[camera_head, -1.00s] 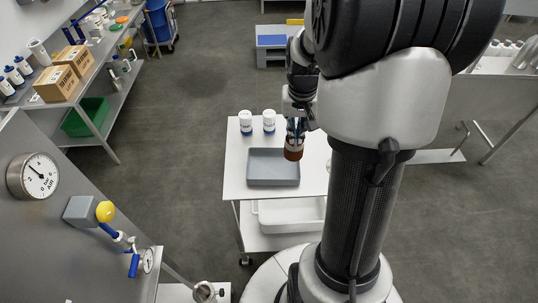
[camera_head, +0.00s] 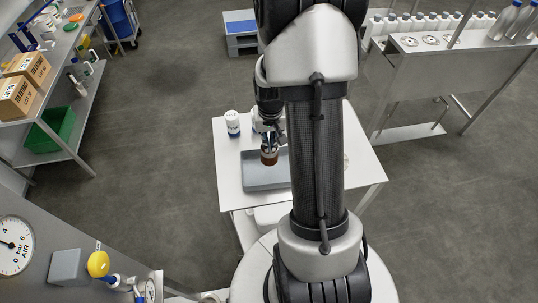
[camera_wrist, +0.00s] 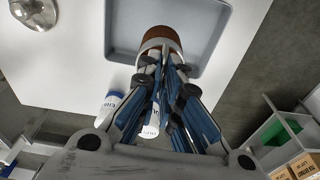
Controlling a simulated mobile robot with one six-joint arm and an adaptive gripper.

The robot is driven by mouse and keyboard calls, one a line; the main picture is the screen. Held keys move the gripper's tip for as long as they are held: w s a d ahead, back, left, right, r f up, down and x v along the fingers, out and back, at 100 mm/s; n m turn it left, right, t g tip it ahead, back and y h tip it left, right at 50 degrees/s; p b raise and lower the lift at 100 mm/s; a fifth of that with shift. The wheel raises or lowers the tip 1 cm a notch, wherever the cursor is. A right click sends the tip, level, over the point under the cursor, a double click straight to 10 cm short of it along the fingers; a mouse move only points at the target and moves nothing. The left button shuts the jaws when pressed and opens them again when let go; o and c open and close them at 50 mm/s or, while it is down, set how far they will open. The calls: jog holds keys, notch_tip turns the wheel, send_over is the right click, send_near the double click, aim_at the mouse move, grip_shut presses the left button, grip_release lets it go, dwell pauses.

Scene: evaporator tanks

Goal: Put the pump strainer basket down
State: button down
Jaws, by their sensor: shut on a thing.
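The pump strainer basket (camera_head: 269,157) is a small rust-brown cylinder with a pale rim. My gripper (camera_head: 268,143) is shut on it from above in the head view. In the wrist view the basket (camera_wrist: 155,38) shows at the tips of my gripper (camera_wrist: 162,55). It overlaps the near edge of a shallow grey tray (camera_head: 256,184), whose floor (camera_wrist: 203,17) shows beyond it. I cannot tell whether the basket touches the tray or hangs above it. My arm hides the tray's right part in the head view.
The tray lies on a white cart top (camera_head: 226,165). A white jar with a blue band (camera_head: 232,123) stands behind the tray; two jars show beside my fingers in the wrist view (camera_wrist: 110,103). A clear round vessel (camera_wrist: 36,12) stands apart on the cart top. Grey floor surrounds the cart.

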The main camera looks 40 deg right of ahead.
aim_at(269, 153)
jog(key=shift+f+b, duration=0.3)
jog(key=shift+f, duration=3.05)
jog(key=shift+f, duration=0.15)
jog(key=c, duration=1.8)
grip_release()
